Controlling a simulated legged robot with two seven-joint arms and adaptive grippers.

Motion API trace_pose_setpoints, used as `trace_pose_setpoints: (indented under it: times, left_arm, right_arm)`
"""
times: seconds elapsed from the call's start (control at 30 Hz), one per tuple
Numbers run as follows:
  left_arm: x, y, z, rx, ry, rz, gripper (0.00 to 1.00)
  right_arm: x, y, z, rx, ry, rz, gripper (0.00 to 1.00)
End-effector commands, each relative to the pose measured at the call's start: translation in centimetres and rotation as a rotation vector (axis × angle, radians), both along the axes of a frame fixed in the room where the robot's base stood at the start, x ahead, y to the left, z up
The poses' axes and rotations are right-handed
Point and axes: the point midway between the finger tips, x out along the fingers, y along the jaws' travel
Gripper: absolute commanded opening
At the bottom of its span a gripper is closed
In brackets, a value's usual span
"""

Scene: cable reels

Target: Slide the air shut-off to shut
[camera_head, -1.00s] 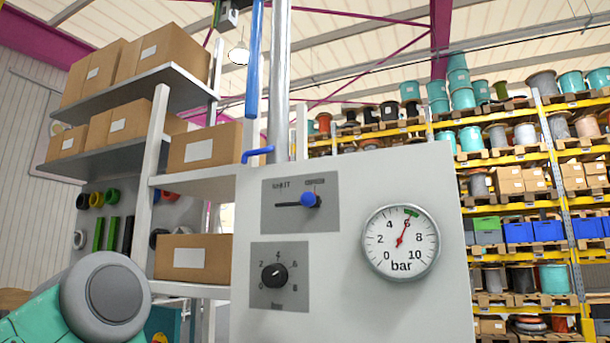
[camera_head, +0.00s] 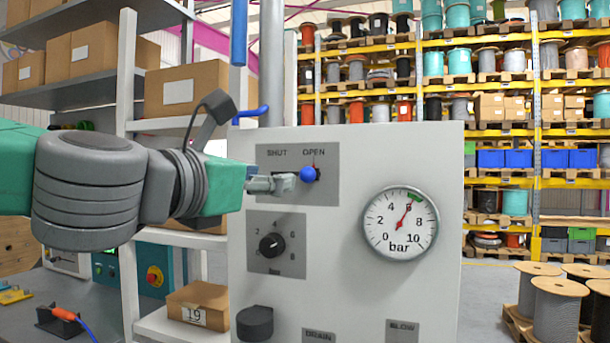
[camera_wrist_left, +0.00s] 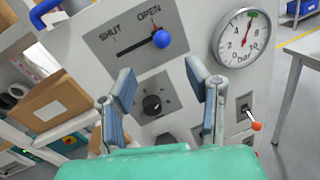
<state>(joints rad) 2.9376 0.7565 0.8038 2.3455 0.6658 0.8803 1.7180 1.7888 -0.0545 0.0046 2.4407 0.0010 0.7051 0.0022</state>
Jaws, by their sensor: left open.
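The air shut-off is a slider with a blue ball knob (camera_head: 307,174) on a grey plate (camera_head: 326,155) marked SHUT at left and OPEN at right. The knob stands at the OPEN end. It also shows in the left wrist view (camera_wrist_left: 162,39), with the slot running from it toward SHUT. My left gripper (camera_head: 284,183) is in front of the panel, just left of the knob in the head view. In the left wrist view its two fingers (camera_wrist_left: 165,82) are spread and empty, with the knob beyond them. I cannot tell whether a finger touches the knob. My right gripper is not in view.
A pressure gauge (camera_head: 400,221) reads about 6 bar, right of the slider. A black rotary knob (camera_head: 271,245) sits below it. A toggle with an orange tip (camera_wrist_left: 256,126) sticks out lower on the panel. Shelves with boxes (camera_head: 198,90) stand behind at left.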

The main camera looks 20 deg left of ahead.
Motion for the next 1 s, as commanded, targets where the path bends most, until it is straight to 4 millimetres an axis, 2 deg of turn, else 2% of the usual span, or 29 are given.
trace_pose_setpoints:
  times: [0.3,0.5,0.7,0.97,1.0]
  left_arm:
    - [6.7,-1.7,0.1,0.006,0.002,0.001,0.44]
    - [9.5,-2.2,0.1,0.005,0.0,0.0,0.44]
    - [10.6,-2.5,0.0,0.005,-0.002,0.0,0.44]
    - [10.6,-2.5,0.0,0.005,-0.002,0.0,0.44]
    - [10.6,-2.5,0.0,0.005,-0.002,0.0,0.3]
  right_arm:
    - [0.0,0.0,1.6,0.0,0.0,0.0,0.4]
    - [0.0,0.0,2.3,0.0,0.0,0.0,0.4]
    - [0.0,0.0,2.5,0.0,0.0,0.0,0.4]
    - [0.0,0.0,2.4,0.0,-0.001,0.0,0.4]
    - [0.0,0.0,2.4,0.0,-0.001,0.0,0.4]
